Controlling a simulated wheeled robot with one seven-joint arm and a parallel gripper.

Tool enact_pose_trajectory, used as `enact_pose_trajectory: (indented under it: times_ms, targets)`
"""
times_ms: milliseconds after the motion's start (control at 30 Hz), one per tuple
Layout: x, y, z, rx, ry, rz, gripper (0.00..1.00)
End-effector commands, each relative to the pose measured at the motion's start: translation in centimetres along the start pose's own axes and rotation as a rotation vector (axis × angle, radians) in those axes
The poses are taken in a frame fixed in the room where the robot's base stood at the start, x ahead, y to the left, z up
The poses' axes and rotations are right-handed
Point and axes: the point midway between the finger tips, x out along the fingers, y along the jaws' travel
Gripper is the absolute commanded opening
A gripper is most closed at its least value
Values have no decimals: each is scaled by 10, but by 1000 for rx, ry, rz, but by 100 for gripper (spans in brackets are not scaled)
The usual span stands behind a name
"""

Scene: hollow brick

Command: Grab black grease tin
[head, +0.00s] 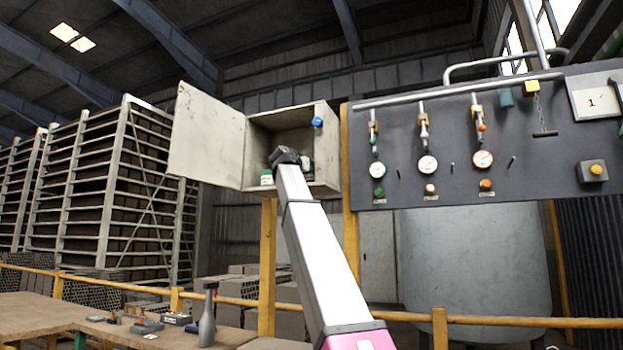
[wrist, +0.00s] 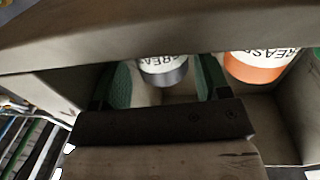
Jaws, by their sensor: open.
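A tin with a white GREASE label and a dark grey band (wrist: 163,75) stands inside the open wall cabinet (head: 225,178). My gripper (wrist: 164,82) is open, its green-padded fingers on the left and right of this tin. I cannot tell whether either pad touches it. In the head view my gripper (head: 285,157) is at the cabinet opening and covers much of the inside.
A green-and-white tin (head: 267,178) is at the cabinet's front left. The cabinet door (head: 207,135) is swung open left. A gauge panel (head: 460,150) is to the right.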

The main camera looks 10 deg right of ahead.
Motion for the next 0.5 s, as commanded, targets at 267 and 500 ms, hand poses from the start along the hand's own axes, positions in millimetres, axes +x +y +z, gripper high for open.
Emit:
enact_pose_trajectory:
  times_ms: [267, 500]
  targets:
    - [34, -1, 0, 0, -1, 0, 69]
    - [34, -1, 0, 0, -1, 0, 56]
